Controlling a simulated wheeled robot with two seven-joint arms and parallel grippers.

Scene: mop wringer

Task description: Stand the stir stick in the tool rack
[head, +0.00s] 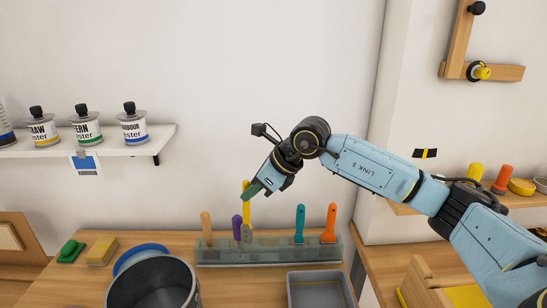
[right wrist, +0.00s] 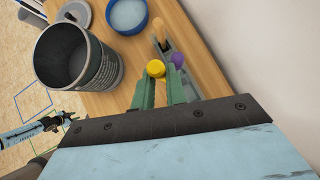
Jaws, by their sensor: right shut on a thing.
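The yellow stir stick (head: 246,206) is upright in my right gripper (head: 252,190), whose green fingers are shut on it near its top. Its round yellow end (right wrist: 155,68) shows between the fingers (right wrist: 160,92) in the right wrist view. A broad greyish part shows at its lower end, close to the tool rack (head: 270,254); I cannot tell whether it is inside a slot. The rack is long and grey-green, on the bench against the wall. A small part of what looks like my left arm shows at the left edge of the right wrist view; its jaws are unclear.
The rack holds a wooden-handled tool (head: 206,228) and a purple one (head: 237,226) left of the stick, and teal (head: 299,222) and orange (head: 329,222) ones to the right. A dark bucket (head: 150,282) and a grey tray (head: 318,275) stand in front.

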